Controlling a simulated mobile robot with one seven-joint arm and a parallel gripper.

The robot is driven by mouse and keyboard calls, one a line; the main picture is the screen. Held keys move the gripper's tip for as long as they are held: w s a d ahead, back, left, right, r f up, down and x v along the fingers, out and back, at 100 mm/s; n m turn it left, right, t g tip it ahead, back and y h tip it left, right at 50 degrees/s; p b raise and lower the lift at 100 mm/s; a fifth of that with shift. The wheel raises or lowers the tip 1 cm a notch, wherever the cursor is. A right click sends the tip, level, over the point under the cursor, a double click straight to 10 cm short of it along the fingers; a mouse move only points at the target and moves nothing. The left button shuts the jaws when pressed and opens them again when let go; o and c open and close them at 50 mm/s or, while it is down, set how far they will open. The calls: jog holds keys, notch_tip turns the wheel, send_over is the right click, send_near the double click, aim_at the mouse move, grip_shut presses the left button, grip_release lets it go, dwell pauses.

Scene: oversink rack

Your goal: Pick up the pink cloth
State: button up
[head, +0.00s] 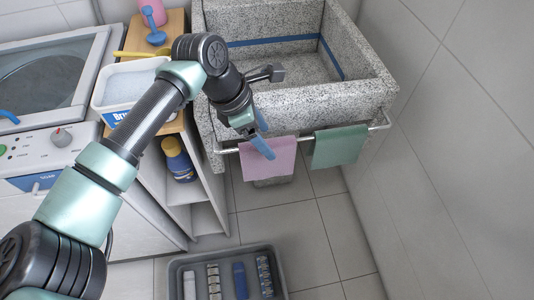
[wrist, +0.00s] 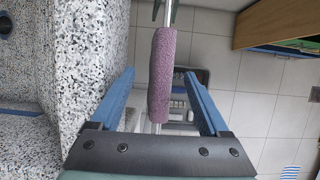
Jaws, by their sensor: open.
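The pink cloth (head: 270,160) hangs folded over the metal rail (head: 311,138) on the front of the speckled sink, at the rail's left part. In the wrist view the pink cloth (wrist: 162,75) is seen along the rail, between the two blue fingers. My gripper (head: 262,138) is open, with its fingertips pointing down over the cloth's top edge. In the wrist view my gripper (wrist: 157,88) has one finger on each side of the cloth, with a visible gap on both sides. I cannot tell how deep the fingers reach past the rail.
A green cloth (head: 338,147) hangs on the same rail to the right. The speckled stone sink (head: 320,105) is behind the rail. A grey tray (head: 180,268) with several items lies on the floor. A shelf with a blue bottle (head: 178,160) and a white tub (head: 118,92) stands left.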

jog(key=x, duration=0.4)
jog(key=shift+s+d+f, duration=0.1)
jog(key=shift+s+f, duration=0.05)
jog(key=shift+f, duration=0.25)
jog(key=shift+f+b, duration=0.25)
jog(key=shift+b, duration=0.15)
grip_shut()
dwell(0.3)
